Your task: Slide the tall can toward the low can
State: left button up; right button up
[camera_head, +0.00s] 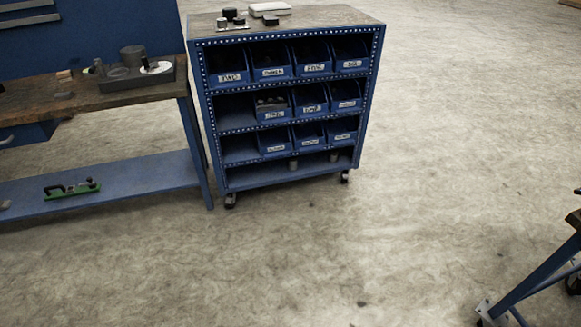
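Two small grey-brown cans stand apart on the bottom shelf of the blue rack. One can (293,164) is near the middle of the shelf. The other can (333,157) is further right. Both are small and shadowed here, so I cannot surely tell which is the tall can and which is the low can. Neither of my grippers shows in the head view.
The blue wheeled rack (233,179) holds several labelled bins, with small items on top. A workbench (30,99) with a blue lower shelf stands to its left. Another blue frame (540,275) is at lower right. The concrete floor in front of the rack is clear.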

aim_at(292, 161)
jog(key=i+l, duration=0.1)
jog(key=i, duration=0.25)
jog(key=i+l, duration=0.1)
jog(key=i, duration=0.25)
jog(key=i+j, duration=0.15)
jog(key=i, duration=0.15)
jog(key=i+j+u, duration=0.15)
jog(key=i+j, duration=0.05)
jog(key=i, duration=0.1)
